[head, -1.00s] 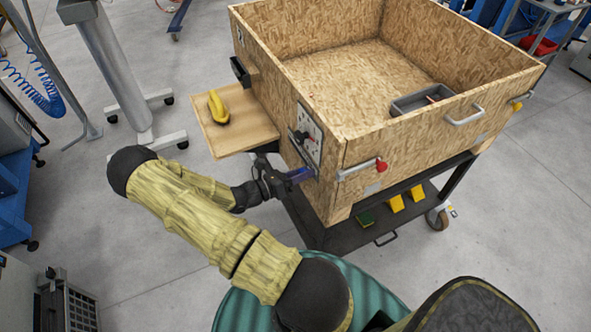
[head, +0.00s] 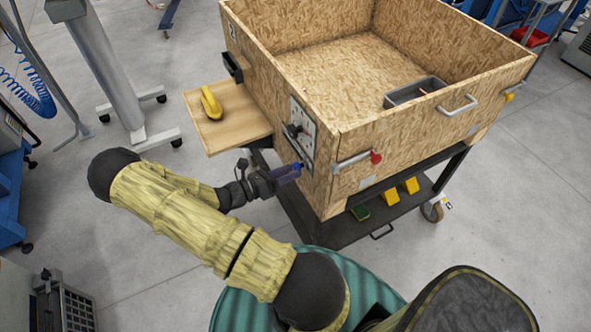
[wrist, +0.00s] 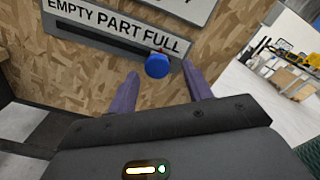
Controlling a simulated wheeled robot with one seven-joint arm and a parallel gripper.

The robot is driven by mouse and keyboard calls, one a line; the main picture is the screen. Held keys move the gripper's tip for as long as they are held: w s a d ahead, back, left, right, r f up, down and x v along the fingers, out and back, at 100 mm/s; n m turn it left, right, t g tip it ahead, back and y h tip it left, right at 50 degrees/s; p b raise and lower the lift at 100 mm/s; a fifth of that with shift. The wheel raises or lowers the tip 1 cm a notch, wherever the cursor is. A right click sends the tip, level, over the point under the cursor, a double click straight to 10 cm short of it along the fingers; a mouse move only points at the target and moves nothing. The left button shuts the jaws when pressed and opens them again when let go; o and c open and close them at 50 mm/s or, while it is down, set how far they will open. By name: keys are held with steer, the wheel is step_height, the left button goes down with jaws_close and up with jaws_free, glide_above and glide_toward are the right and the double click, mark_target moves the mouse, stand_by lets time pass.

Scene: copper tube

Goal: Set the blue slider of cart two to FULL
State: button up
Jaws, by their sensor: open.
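The blue slider (wrist: 157,66) is a round knob on the slotted plate (wrist: 75,30) marked EMPTY, PART, FULL. It stands at the right end of the slot, below the word FULL. In the head view the slider (head: 298,167) is a small blue spot on the near corner of the wooden cart (head: 270,120). My gripper (wrist: 160,90) is open, its purple fingers apart and empty. The knob shows between and just beyond the fingertips, apart from both. In the head view my gripper (head: 287,174) is just left of the knob.
A dial plate (head: 301,132) with a dark knob is above the slider. A red-ended handle (head: 357,161) is right of it. A wooden side shelf (head: 235,130) with a yellow object (head: 211,103) sticks out left. Open floor lies left of the cart.

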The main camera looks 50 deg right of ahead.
steer(key=b+v, duration=0.1)
steer(key=v, duration=1.3)
steer(key=shift+r, duration=0.1)
steer(key=s+a+r+m+t+y+p, duration=0.2)
steer(key=a+r+m+t+y+p, duration=0.2)
steer(key=r+m+y, duration=0.4)
steer(key=s+a+r+m+t+y+p, duration=0.3)
steer(key=a+r+m+y, duration=0.4)
steer(key=r+m, duration=0.6)
step_height(320, 180, up, 3)
steer(key=shift+s+f+t+y+p, duration=0.2)
steer(key=shift+t+y+p, duration=0.45)
steer(key=shift+y, duration=0.45)
